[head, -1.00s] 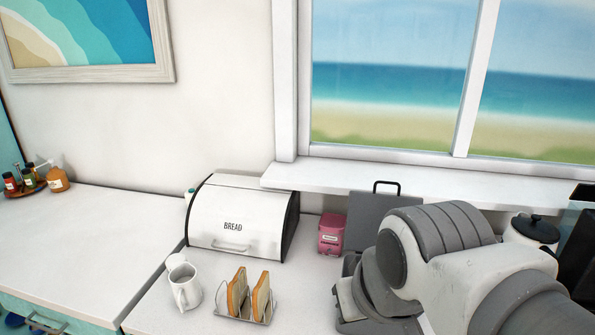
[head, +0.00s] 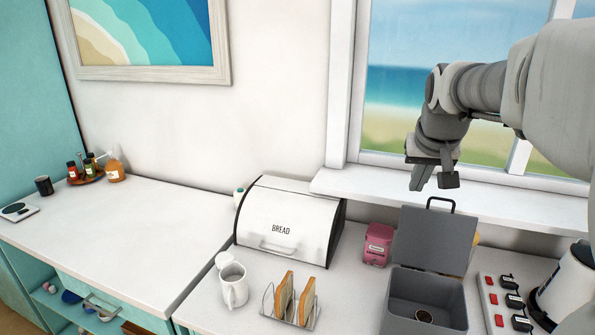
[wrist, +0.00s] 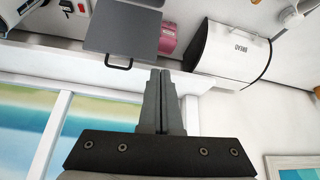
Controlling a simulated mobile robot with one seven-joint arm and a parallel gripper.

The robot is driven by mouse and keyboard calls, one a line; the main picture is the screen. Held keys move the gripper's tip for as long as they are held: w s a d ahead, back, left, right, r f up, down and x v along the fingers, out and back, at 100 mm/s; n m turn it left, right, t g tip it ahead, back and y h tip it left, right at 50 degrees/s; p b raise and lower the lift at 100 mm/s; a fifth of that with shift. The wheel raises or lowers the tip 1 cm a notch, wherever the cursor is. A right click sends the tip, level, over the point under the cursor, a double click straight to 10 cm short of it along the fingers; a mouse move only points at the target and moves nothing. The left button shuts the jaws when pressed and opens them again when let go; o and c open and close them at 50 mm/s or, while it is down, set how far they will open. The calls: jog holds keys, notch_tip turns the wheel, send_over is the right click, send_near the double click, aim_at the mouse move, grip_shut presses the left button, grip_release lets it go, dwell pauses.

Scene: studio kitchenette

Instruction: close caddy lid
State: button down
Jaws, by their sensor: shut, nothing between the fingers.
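The caddy (head: 463,300) is a grey box on the counter at the lower right of the head view. Its lid (head: 432,240) stands open, upright at the back, with a black loop handle (head: 441,203) on its top edge. My gripper (head: 434,183) is shut and empty, in the air above the lid and in front of the window. In the wrist view the lid (wrist: 122,35) and its handle (wrist: 118,66) lie beyond the shut fingers (wrist: 165,73), apart from them.
A pink tin (head: 377,245) and a white bread bin (head: 288,222) stand left of the caddy. A toast rack (head: 290,306) and white jug (head: 233,285) are in front. A power strip (head: 505,305) lies close on the right. The window ledge (head: 350,186) runs behind.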

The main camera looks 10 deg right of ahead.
jog(key=w+d+f+m+p, duration=0.1)
jog(key=w+d+m, duration=0.1)
jog(key=w+d, duration=0.9)
notch_tip(320, 180, down, 8)
jog(key=d+p, duration=0.2)
jog(key=d, duration=0.1)
jog(key=shift+s+h+p, duration=0.35)
jog(key=shift+s+h, duration=0.05)
jog(key=shift+s+a+f+b, duration=0.1)
jog(key=shift+f+b, duration=0.05)
jog(key=shift+b, duration=0.45)
